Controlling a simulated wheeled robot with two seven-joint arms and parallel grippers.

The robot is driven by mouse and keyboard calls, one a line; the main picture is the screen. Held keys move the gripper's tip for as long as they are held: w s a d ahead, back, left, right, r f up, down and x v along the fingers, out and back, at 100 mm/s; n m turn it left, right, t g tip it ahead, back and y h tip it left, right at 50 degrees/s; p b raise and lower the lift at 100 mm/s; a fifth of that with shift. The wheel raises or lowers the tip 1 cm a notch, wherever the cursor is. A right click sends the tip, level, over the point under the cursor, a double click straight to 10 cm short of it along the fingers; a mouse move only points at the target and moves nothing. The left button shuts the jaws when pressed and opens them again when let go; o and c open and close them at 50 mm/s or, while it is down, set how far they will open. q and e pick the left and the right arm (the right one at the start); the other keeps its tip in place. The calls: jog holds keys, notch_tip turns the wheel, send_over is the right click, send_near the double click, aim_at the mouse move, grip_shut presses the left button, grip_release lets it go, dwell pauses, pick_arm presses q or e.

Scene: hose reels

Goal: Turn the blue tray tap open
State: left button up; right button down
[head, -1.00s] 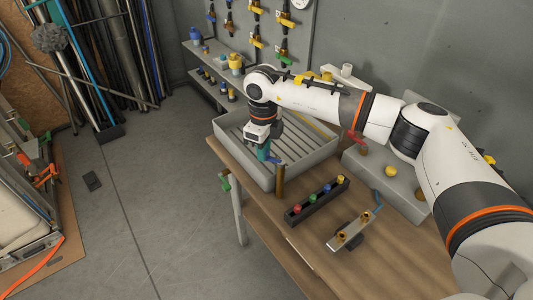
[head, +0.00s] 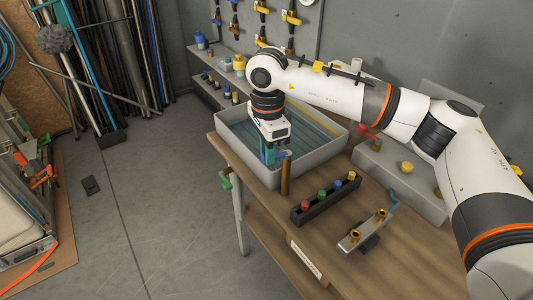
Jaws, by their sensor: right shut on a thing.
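A grey tray (head: 234,151) sits on the wooden bench, with a brass-coloured upright pipe (head: 285,180) at its near side. The blue tap handle (head: 285,154) is at the top of this pipe. My right gripper (head: 269,157) points down over the tray's near side, its teal fingers beside the pipe. It is shut on the blue tap handle, which the fingers partly hide. The tray floor shows blue-tinted under and around my gripper, like water over the slats. My left gripper is out of view.
A black rack (head: 326,200) with several coloured knobs and a metal bar with brass fittings (head: 362,232) lie on the bench to the right. A red-handled tap (head: 368,133) stands behind. The floor at left is mostly clear.

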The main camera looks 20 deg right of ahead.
jog(key=shift+s+n+b, duration=0.35)
jog(key=shift+n+b, duration=0.15)
jog(key=shift+n, duration=0.3)
jog(key=shift+d+r, duration=0.1)
jog(key=c, duration=1.3)
grip_release()
notch_tip(320, 180, up, 12)
jog(key=shift+b, duration=0.8)
